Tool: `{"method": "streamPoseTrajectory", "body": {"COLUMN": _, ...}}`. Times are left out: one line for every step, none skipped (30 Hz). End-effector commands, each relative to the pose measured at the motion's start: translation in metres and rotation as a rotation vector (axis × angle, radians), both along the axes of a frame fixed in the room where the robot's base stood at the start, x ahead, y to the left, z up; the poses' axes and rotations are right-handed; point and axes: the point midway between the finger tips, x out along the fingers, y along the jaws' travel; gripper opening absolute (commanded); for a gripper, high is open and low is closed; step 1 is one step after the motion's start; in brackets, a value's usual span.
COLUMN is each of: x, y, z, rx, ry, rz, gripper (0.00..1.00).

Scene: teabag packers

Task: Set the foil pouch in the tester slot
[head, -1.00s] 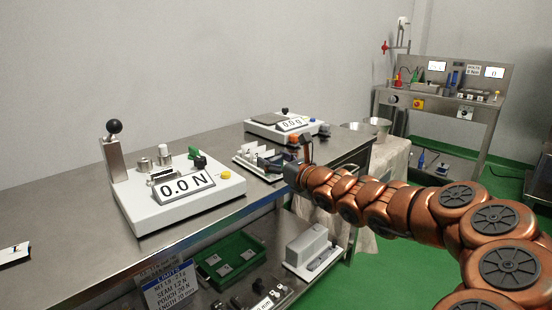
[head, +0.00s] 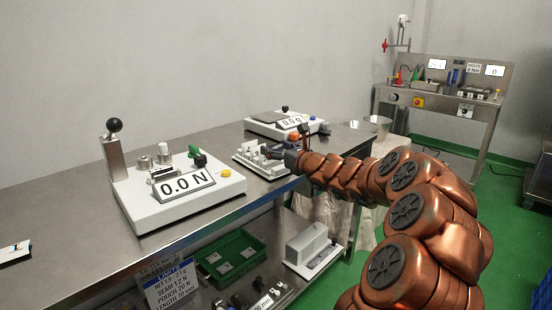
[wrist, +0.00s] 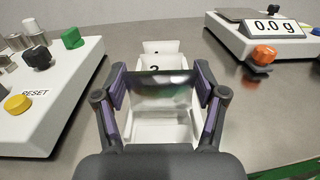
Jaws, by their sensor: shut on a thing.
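The foil pouch (wrist: 163,86) shows in the wrist view as a shiny, dark reflective strip between my two fingers. My gripper (wrist: 160,92) is shut on it, over a white rack (wrist: 165,132) with numbered cards. Whether the pouch's lower edge is clear of the rack cannot be told. In the head view my gripper (head: 272,153) is at the rack (head: 248,163), and the pouch is too small to make out. The tester (head: 145,210), a white box reading 0.0 N with a black-knobbed lever, stands left of the rack. Its slot is not clearly visible.
A scale reading 0.0 g (head: 268,132) stands behind the rack. The tester's yellow reset button (wrist: 18,104) and green and black knobs face the rack side. A green tray (head: 232,256) is on the lower shelf. Bare steel bench (head: 60,220) lies left of the tester.

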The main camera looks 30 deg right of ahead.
Motion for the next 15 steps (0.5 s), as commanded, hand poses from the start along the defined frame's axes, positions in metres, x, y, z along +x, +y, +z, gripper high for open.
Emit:
{"method": "streamPoseTrajectory", "body": {"x": 0.004, "y": -0.002, "z": -0.001, "rx": -0.002, "ry": 0.002, "rz": 0.000, "gripper": 0.60}}
{"method": "streamPoseTrajectory", "body": {"x": 0.003, "y": -0.002, "z": -0.008, "rx": 0.000, "ry": 0.002, "rz": 0.000, "gripper": 0.60}}
{"method": "streamPoseTrajectory", "body": {"x": 0.003, "y": -0.002, "z": -0.015, "rx": 0.001, "ry": 0.002, "rz": 0.000, "gripper": 0.60}}
{"method": "streamPoseTrajectory", "body": {"x": 0.003, "y": -0.001, "z": -0.019, "rx": 0.002, "ry": 0.002, "rz": 0.001, "gripper": 0.60}}
{"method": "streamPoseTrajectory", "body": {"x": 0.003, "y": -0.001, "z": -0.023, "rx": 0.001, "ry": 0.002, "rz": 0.002, "gripper": 0.60}}
{"method": "streamPoseTrajectory", "body": {"x": 0.003, "y": -0.001, "z": -0.025, "rx": 0.002, "ry": 0.001, "rz": 0.003, "gripper": 0.60}}
{"method": "streamPoseTrajectory", "body": {"x": 0.003, "y": 0.000, "z": -0.028, "rx": 0.003, "ry": 0.000, "rz": 0.003, "gripper": 0.60}}
{"method": "streamPoseTrajectory", "body": {"x": 0.003, "y": 0.000, "z": -0.030, "rx": 0.003, "ry": 0.000, "rz": 0.003, "gripper": 0.60}}
{"method": "streamPoseTrajectory", "body": {"x": 0.003, "y": 0.000, "z": -0.031, "rx": 0.002, "ry": -0.001, "rz": 0.003, "gripper": 0.60}}
{"method": "streamPoseTrajectory", "body": {"x": 0.003, "y": 0.000, "z": -0.032, "rx": 0.002, "ry": -0.001, "rz": 0.003, "gripper": 0.60}}
{"method": "streamPoseTrajectory", "body": {"x": 0.003, "y": -0.001, "z": -0.032, "rx": 0.002, "ry": -0.001, "rz": 0.003, "gripper": 0.60}}
{"method": "streamPoseTrajectory", "body": {"x": 0.003, "y": -0.001, "z": -0.031, "rx": 0.001, "ry": -0.001, "rz": 0.003, "gripper": 0.60}}
{"method": "streamPoseTrajectory", "body": {"x": 0.003, "y": -0.001, "z": -0.031, "rx": 0.001, "ry": -0.001, "rz": 0.002, "gripper": 0.60}}
{"method": "streamPoseTrajectory", "body": {"x": 0.003, "y": -0.001, "z": -0.031, "rx": 0.001, "ry": -0.001, "rz": 0.002, "gripper": 0.60}}
{"method": "streamPoseTrajectory", "body": {"x": 0.003, "y": -0.001, "z": -0.031, "rx": 0.001, "ry": -0.001, "rz": 0.002, "gripper": 0.60}}
